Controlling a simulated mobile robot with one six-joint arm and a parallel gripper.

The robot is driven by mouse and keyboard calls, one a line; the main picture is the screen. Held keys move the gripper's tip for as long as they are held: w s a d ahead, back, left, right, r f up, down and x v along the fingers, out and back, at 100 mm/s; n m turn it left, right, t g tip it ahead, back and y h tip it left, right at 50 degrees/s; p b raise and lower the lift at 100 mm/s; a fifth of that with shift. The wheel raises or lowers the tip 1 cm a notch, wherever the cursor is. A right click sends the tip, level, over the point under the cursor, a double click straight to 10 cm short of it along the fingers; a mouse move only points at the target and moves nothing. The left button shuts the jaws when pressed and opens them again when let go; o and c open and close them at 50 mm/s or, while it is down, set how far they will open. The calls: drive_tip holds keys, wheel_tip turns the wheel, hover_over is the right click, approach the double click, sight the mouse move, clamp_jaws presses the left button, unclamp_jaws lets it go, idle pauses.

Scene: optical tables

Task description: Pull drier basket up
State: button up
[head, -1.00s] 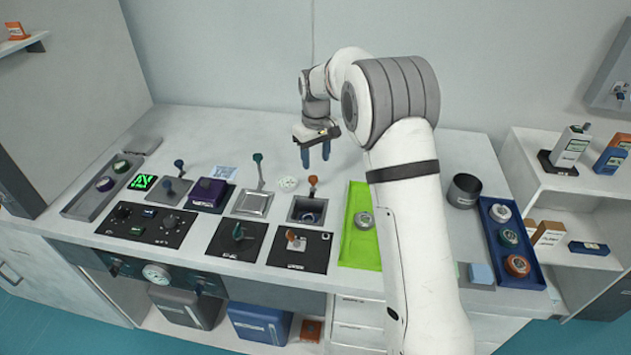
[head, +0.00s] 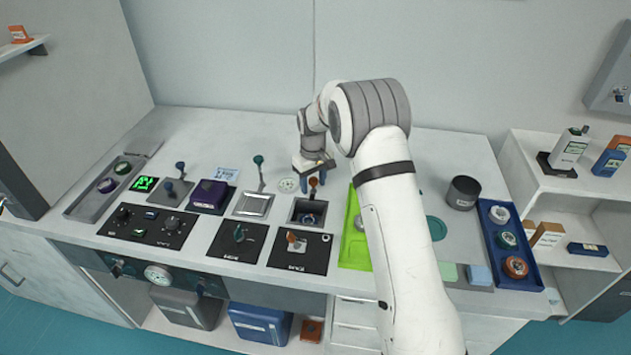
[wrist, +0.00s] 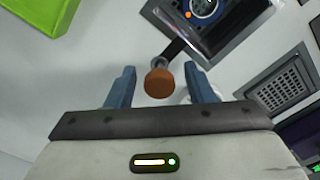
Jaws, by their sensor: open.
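The drier basket's handle ends in an orange-brown knob (head: 313,181) on a short dark stem, at the back edge of a square dark well (head: 308,212) in the bench. A round item with a blue rim shows in the well in the wrist view (wrist: 204,10). My gripper (head: 313,186) is open, with its blue fingers lowered at the knob. In the wrist view the knob (wrist: 159,82) sits between the two fingers (wrist: 162,84), with a gap on each side. I cannot tell how far down the fingers reach along the stem.
A square grille plate (head: 253,204) with a teal-knobbed lever (head: 258,160) stands left of the well. A black panel with an orange handle (head: 298,252) is in front. A bright green tray (head: 352,240) lies to the right, partly behind my arm.

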drive_tip(key=shift+c, duration=0.5)
clamp_jaws()
wheel_tip(320, 180, up, 7)
drive_tip(key=shift+w+f+p, duration=0.15)
drive_tip(key=shift+f+p, duration=0.05)
drive_tip(key=shift+p, duration=0.6)
drive_tip(key=shift+c, duration=1.8)
unclamp_jaws()
drive_tip(key=o, duration=0.3)
drive_tip(key=shift+o, duration=0.8)
drive_tip(key=shift+f, duration=0.1)
